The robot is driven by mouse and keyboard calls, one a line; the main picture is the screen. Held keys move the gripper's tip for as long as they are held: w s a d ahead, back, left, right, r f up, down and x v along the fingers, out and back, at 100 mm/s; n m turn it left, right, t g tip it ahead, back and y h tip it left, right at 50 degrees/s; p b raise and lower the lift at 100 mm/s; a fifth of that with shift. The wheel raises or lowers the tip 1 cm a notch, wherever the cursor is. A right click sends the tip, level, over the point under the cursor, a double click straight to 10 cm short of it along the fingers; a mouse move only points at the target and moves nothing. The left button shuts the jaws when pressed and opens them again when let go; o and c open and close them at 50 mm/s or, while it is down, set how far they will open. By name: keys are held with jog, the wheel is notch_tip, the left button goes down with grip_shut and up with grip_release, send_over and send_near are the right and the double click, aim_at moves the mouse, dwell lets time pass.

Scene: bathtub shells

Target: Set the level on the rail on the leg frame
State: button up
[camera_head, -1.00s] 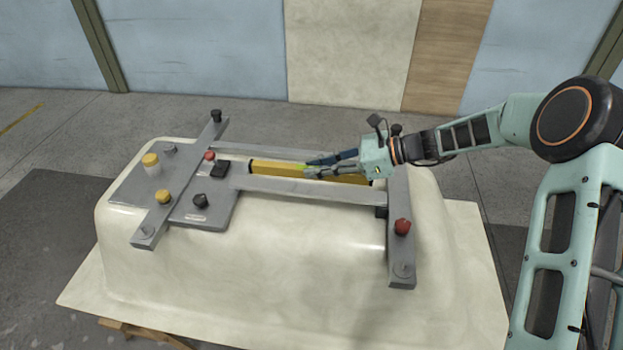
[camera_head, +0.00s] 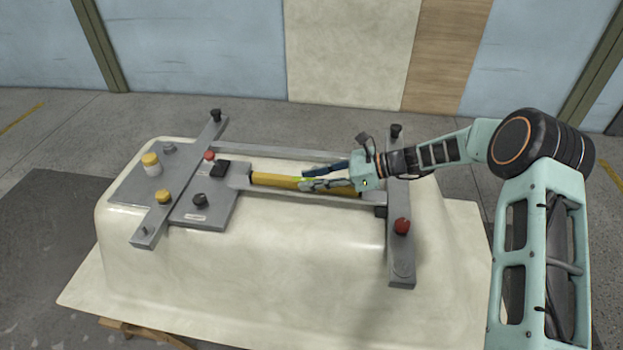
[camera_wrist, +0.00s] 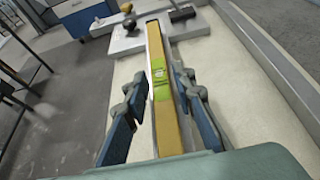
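The level (camera_head: 275,180) is a long yellow bar with a green patch (camera_wrist: 161,84) in the middle of its length. My gripper (camera_head: 303,178) has a finger on each side of it near that patch, and it also shows in the wrist view (camera_wrist: 161,80). The level lies lengthwise along the front rail of the leg frame (camera_head: 372,199) and hides most of that rail. I cannot tell whether it touches the rail or is just above it. The leg frame has crossbars (camera_head: 401,250) at its right and left ends (camera_head: 155,225).
The frame lies on an upturned cream tub shell (camera_head: 290,255). A rear rail (camera_head: 270,152) runs behind the level. A grey plate (camera_head: 215,208) is at the left.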

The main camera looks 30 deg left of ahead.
jog(key=shift+o, duration=0.6)
jog(key=v, duration=1.2)
jog(key=shift+s+b, duration=0.1)
jog(key=shift+b, duration=0.2)
